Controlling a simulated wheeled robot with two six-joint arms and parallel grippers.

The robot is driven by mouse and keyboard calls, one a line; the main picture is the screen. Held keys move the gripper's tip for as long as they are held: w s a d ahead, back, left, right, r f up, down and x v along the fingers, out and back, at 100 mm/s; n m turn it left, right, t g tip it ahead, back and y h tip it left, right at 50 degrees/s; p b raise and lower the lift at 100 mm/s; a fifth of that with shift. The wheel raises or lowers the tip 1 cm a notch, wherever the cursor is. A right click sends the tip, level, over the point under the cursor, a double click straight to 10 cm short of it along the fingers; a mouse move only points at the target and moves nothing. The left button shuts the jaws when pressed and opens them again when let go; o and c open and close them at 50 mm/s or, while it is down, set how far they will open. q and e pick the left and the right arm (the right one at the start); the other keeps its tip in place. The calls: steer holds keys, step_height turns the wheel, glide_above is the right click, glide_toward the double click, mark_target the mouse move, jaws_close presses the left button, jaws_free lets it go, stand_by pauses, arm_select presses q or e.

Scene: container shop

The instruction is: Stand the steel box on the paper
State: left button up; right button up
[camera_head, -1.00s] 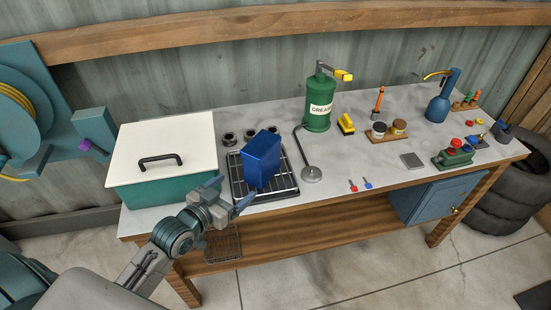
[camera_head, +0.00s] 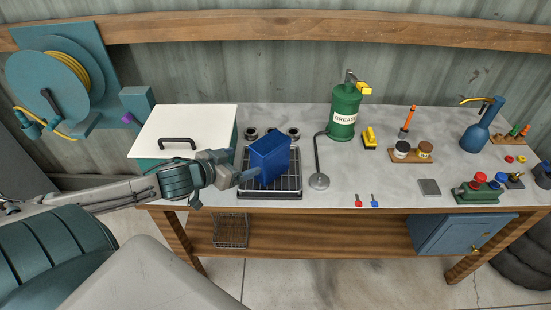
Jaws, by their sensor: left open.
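My left gripper (camera_head: 245,168) is open at the left side of this box. One finger reaches to its left front edge; the other finger is hard to make out, and I cannot tell whether either touches. No sheet that is clearly paper shows; a small flat grey square (camera_head: 429,187) lies on the bench top right of centre. My right gripper is not in view.
A teal bin with a white lid (camera_head: 200,125) stands left of the rack. A green grease can (camera_head: 343,115) with a hose stands right of it. Red and blue small pieces (camera_head: 366,201) lie near the bench's front edge. A green block with red knobs (camera_head: 480,192) stands right of the grey square.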

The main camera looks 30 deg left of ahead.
mark_target(266, 145)
arm_select(q)
steer(key=shift+w+a+r+h, duration=0.25)
steer(key=shift+w+r+h, duration=0.35)
steer(key=shift+r, duration=0.3)
steer(key=b+x, duration=0.3)
steer(key=b, duration=0.1)
steer(key=shift+w+d+b, duration=0.15)
steer(key=shift+b, duration=0.2)
steer(key=shift+w, duration=0.4)
steer(key=shift+x, duration=0.8)
steer(key=shift+w+d, duration=0.2)
steer(key=shift+w, duration=0.3)
steer(key=shift+w+d, duration=0.25)
steer(key=shift+w, duration=0.2)
steer(key=shift+x, duration=0.85)
steer(key=shift+p+x, duration=0.35)
steer(key=shift+x, duration=0.5)
steer(key=shift+r, duration=0.1)
